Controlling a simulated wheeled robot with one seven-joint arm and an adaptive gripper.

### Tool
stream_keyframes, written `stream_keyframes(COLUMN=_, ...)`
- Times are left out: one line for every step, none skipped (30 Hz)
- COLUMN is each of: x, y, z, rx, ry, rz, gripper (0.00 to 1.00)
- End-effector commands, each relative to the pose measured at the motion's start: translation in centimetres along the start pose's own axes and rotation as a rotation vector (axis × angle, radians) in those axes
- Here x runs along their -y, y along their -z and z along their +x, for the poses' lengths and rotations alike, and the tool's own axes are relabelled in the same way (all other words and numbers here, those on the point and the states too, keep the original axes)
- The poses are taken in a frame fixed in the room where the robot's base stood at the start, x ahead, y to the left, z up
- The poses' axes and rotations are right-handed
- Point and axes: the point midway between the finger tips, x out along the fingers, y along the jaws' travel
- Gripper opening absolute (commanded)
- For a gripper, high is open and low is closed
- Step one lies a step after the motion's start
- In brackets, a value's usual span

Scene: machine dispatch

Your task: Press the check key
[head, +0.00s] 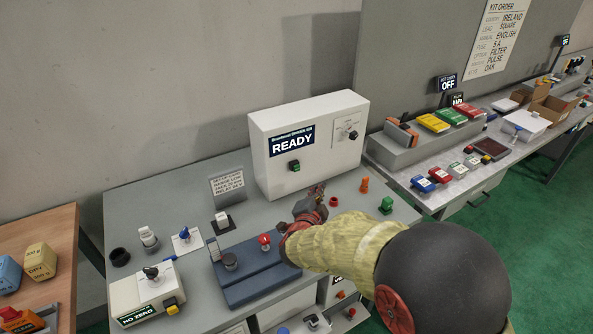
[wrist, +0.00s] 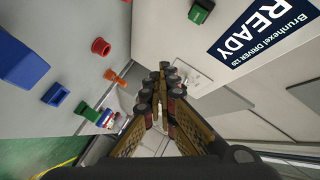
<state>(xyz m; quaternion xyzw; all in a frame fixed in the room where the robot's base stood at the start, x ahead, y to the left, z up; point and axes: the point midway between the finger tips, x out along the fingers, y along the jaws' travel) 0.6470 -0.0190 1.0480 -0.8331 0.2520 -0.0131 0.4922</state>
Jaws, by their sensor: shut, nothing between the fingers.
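My gripper (head: 316,192) is shut and empty, in front of the white driver box (head: 345,165) and above the grey bench. In the wrist view the fingertips (wrist: 170,88) meet, with the box's READY display (wrist: 262,32) to the right. No key is legibly labelled "check", so I cannot tell which one it is. A small dark sign (head: 447,83) at the right bench seems to read CHECK OFF. The driver box has a green switch (head: 294,165), also in the wrist view (wrist: 201,11), and a dial (head: 350,134). The gripper appears apart from these.
A red ring (head: 333,201), an orange part (head: 364,185) and a green block (head: 386,205) stand on the bench near the gripper. A blue-grey fixture (head: 255,285) and a NO ZERO box (head: 135,302) are left. The right bench (head: 455,190) holds several coloured blocks and trays.

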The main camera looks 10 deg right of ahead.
Motion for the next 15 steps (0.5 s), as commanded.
stream_keyframes(x=0.1, y=-0.1, z=0.2, rx=0.0, ry=0.0, rz=0.0, gripper=0.0)
stream_keyframes(x=0.2, y=-0.2, z=0.3, rx=0.0, ry=0.0, rz=0.0, gripper=0.0)
stream_keyframes(x=0.4, y=-0.4, z=0.5, rx=0.001, ry=0.0, rz=0.0, gripper=0.0)
stream_keyframes(x=0.5, y=-0.6, z=0.7, rx=0.001, ry=0.0, rz=0.0, gripper=0.0)
stream_keyframes(x=0.7, y=-0.7, z=0.9, rx=0.001, ry=0.0, rz=0.0, gripper=0.0)
stream_keyframes(x=0.9, y=-0.9, z=1.3, rx=0.001, ry=0.0, rz=0.001, gripper=0.0)
stream_keyframes(x=1.1, y=-1.2, z=1.6, rx=0.001, ry=0.0, rz=0.001, gripper=0.0)
stream_keyframes(x=1.3, y=-1.4, z=1.8, rx=0.001, ry=0.0, rz=0.001, gripper=0.0)
stream_keyframes(x=1.6, y=-1.6, z=2.2, rx=0.001, ry=0.001, rz=0.001, gripper=0.0)
stream_keyframes(x=1.8, y=-1.9, z=2.5, rx=0.001, ry=0.001, rz=0.001, gripper=0.0)
stream_keyframes(x=2.0, y=-2.1, z=2.8, rx=0.001, ry=0.001, rz=0.0, gripper=0.0)
stream_keyframes(x=2.4, y=-2.3, z=3.1, rx=0.001, ry=0.002, rz=0.0, gripper=0.0)
stream_keyframes(x=2.5, y=-2.6, z=3.4, rx=0.002, ry=0.001, rz=-0.001, gripper=0.0)
stream_keyframes(x=2.7, y=-2.8, z=3.7, rx=0.002, ry=0.001, rz=0.0, gripper=0.0)
stream_keyframes(x=3.0, y=-3.0, z=4.0, rx=0.002, ry=0.001, rz=0.0, gripper=0.0)
